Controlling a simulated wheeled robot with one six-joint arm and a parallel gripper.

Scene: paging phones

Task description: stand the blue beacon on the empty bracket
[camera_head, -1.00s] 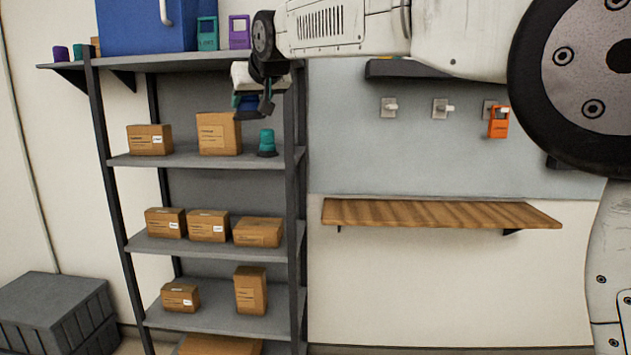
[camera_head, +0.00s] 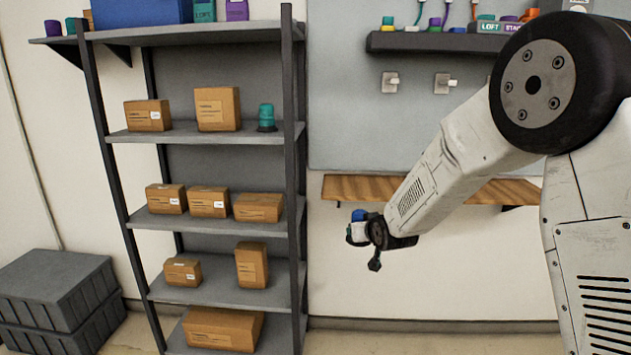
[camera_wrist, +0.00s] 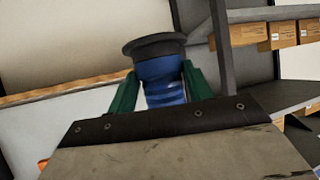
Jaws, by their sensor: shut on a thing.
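The blue beacon (camera_wrist: 165,82) is held in my gripper (camera_wrist: 160,95). In the wrist view it sits between the two green fingers, its dark round base toward the top of the picture. The gripper is shut on the beacon. Small grey wall mounts (camera_head: 390,82) and (camera_head: 446,83) are bare. I cannot tell which place is the empty bracket; my arm hides part of the wall at right.
A black ledge (camera_head: 400,42) at upper right carries several coloured beacons and label plates. A teal beacon (camera_head: 266,117) stands on the grey rack beside cardboard boxes (camera_head: 217,108). The wooden shelf (camera_head: 360,188) looks bare where visible. Grey bins (camera_head: 55,290) stand at lower left.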

